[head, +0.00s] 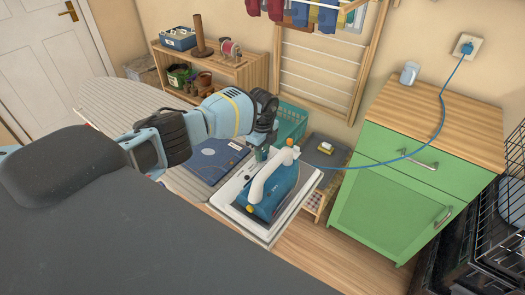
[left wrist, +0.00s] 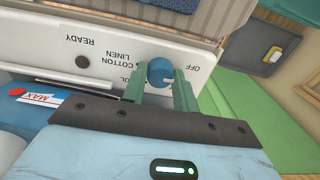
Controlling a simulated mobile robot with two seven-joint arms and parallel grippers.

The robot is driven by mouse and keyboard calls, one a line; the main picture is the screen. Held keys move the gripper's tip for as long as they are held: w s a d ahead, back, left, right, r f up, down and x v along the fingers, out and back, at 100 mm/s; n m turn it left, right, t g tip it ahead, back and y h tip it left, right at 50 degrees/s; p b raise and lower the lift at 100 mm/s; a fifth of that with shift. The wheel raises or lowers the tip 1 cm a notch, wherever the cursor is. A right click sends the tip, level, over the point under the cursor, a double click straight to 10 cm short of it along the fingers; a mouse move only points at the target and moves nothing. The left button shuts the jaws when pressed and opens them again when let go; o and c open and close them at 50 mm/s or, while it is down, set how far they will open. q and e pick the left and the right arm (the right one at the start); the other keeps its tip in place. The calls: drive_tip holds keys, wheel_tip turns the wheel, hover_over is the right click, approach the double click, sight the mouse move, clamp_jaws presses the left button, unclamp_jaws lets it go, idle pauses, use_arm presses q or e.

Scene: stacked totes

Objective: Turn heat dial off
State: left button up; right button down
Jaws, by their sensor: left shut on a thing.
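The steam iron (head: 280,188), teal with a white handle, rests on a white base (head: 225,207) at the end of the ironing board (head: 107,98). In the left wrist view the white panel (left wrist: 100,68) shows upside-down labels: OFF, LINEN, COTTON and READY, with another partly hidden. The blue round heat dial (left wrist: 159,70) sits on this panel beside those labels. My left gripper (left wrist: 160,82) has its green fingers on either side of the dial and is shut on it. In the head view the left gripper (head: 262,152) is at the base's far edge. The dial's exact setting is unclear.
A dark blue folded item (head: 215,160) lies left of the iron. A blue cord (head: 440,115) runs to the wall outlet (head: 466,46) above the green cabinet (head: 385,205). A teal basket (head: 290,122) and a wooden shelf (head: 225,72) stand behind.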

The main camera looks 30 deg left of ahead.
idle(0.4)
use_arm(q)
drive_tip(key=o, duration=1)
drive_tip(key=shift+r, duration=3.95)
drive_tip(key=shift+f, duration=0.1)
